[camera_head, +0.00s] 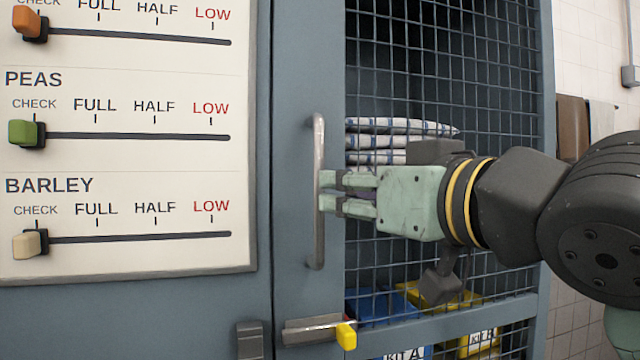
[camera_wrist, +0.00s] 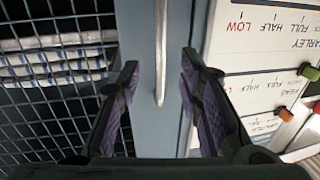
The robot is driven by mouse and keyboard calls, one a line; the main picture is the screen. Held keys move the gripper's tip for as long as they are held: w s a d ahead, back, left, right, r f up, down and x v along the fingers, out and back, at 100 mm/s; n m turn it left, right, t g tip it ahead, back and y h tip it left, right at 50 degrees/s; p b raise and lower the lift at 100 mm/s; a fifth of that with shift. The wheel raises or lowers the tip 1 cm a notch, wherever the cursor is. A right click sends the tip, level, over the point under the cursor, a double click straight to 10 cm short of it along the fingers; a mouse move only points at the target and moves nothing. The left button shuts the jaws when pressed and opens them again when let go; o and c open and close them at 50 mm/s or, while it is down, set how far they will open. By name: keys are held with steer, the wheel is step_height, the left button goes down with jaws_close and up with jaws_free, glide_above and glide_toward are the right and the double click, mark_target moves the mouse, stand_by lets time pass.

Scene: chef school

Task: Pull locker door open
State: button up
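The locker door (camera_head: 295,60) has a blue-grey frame with wire mesh and looks closed. Its vertical metal bar handle (camera_head: 319,135) is on the left of the door. My pale green gripper (camera_head: 325,194) reaches in from the right, its fingertips at the middle of the handle. In the wrist view, the two purple-padded fingers of my gripper (camera_wrist: 158,95) are spread apart, and the handle (camera_wrist: 160,45) shows in the gap between them. I cannot tell whether a finger touches it. A latch (camera_head: 310,329) with a yellow tip (camera_head: 346,336) sits below the handle.
A white stock board (camera_head: 130,160) with sliders hangs left of the door; it also shows in the wrist view (camera_wrist: 270,50). Behind the mesh are folded striped cloths (camera_head: 395,127) and blue (camera_head: 370,308) and yellow (camera_head: 480,340) bins. A tiled wall (camera_head: 585,30) is at the right.

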steer(key=p+x, duration=0.1)
steer(key=x, duration=0.7)
steer(key=shift+w+a, duration=0.1)
jaws_close()
stand_by(0.6)
